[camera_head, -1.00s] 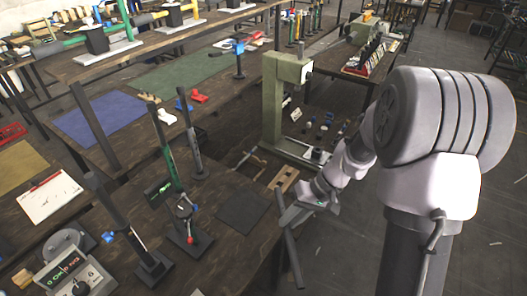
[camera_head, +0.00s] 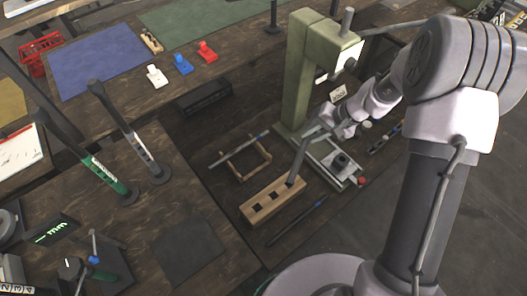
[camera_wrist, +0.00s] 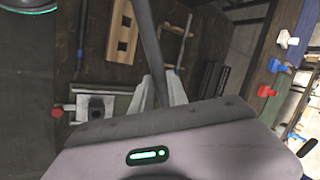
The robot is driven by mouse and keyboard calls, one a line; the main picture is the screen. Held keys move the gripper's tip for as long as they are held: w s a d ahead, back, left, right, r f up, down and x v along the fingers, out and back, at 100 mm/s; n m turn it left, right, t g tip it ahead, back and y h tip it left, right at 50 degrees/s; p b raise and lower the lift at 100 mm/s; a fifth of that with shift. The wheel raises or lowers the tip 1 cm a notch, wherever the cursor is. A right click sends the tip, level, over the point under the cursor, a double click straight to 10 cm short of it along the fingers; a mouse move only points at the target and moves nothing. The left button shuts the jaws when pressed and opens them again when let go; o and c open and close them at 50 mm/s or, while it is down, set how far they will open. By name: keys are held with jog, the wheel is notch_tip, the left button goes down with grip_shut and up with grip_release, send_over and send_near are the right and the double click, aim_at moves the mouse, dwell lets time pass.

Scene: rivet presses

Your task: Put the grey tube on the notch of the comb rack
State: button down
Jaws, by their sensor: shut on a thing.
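My gripper (camera_head: 318,133) is shut on a long grey tube (camera_head: 299,160), which hangs down at a tilt. In the wrist view the tube (camera_wrist: 149,35) runs up between the two fingers (camera_wrist: 165,88). In the head view its lower end overlaps the right end of a wooden block with square holes (camera_head: 262,206); I cannot tell whether they touch. A dark slotted rack (camera_head: 203,97) lies farther back on the bench and may be the comb rack; its notches are not clear. It seems to show in the wrist view as a dark bar (camera_wrist: 211,79).
A wooden cradle (camera_head: 261,152) with a rod across it stands behind the block. The green press (camera_head: 302,75) rises close behind my gripper, with its grey base (camera_head: 330,160) at right. A dark pen-like rod (camera_head: 297,222) lies in front. Upright tools (camera_head: 130,135) stand at left.

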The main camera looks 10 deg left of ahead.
jog(key=w+a+f+m+t+h+b, duration=0.1)
jog(key=w+a+f+m+b, duration=0.15)
jog(key=a+f, duration=0.75)
jog(key=w+a+f+m+t+b, duration=0.2)
jog(key=w+a+f+m, duration=0.15)
jog(key=a+f, duration=0.55)
jog(key=f+b, duration=0.2)
jog(key=f, duration=0.3)
jog(key=f+b, duration=0.2)
jog(key=f, duration=0.3)
jog(key=shift+w+a+f, duration=0.1)
jog(key=shift+w+f, duration=0.1)
jog(key=shift+f, duration=0.2)
jog(key=shift+r, duration=0.2)
jog(key=c, duration=1.3)
grip_release()
jog(key=shift+f, duration=0.15)
